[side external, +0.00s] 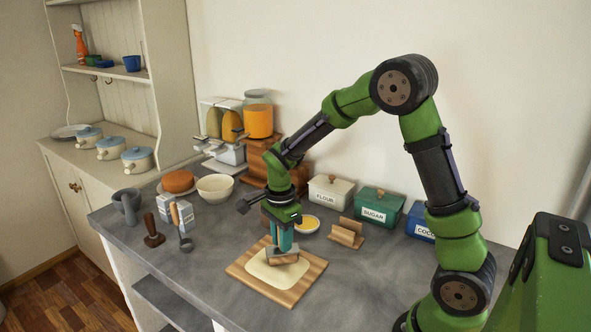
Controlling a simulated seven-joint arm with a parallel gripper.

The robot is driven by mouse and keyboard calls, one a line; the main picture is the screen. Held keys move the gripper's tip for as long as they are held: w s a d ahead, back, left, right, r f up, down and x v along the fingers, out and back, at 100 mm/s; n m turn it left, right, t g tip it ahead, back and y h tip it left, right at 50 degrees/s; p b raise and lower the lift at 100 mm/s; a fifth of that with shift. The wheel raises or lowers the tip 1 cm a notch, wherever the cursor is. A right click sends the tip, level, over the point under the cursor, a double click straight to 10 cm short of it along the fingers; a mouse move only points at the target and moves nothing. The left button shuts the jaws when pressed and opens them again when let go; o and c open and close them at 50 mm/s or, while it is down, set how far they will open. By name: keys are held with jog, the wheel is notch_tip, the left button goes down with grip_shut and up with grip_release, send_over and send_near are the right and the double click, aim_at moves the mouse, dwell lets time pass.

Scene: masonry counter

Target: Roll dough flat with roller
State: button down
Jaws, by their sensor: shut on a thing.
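The dough (262,274) is a pale, flat, rounded slab lying on a striped wooden board (302,289) near the counter's front edge. My gripper (284,247) points down over the back part of the dough. It is shut on the roller (290,258), a short wooden cylinder in a grey frame with a teal upright part between my fingers. The roller lies across the dough and appears to touch it. The gripper and the roller hide part of the dough's far side.
Flour (330,194), sugar (378,208) and cocoa (422,224) boxes stand along the wall. A wooden holder (347,233) and a bowl of yellow content (306,224) are behind the board.

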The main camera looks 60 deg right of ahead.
jog(key=shift+s, duration=2.4)
notch_tip(320, 180, up, 9)
jog(key=shift+f, duration=0.2)
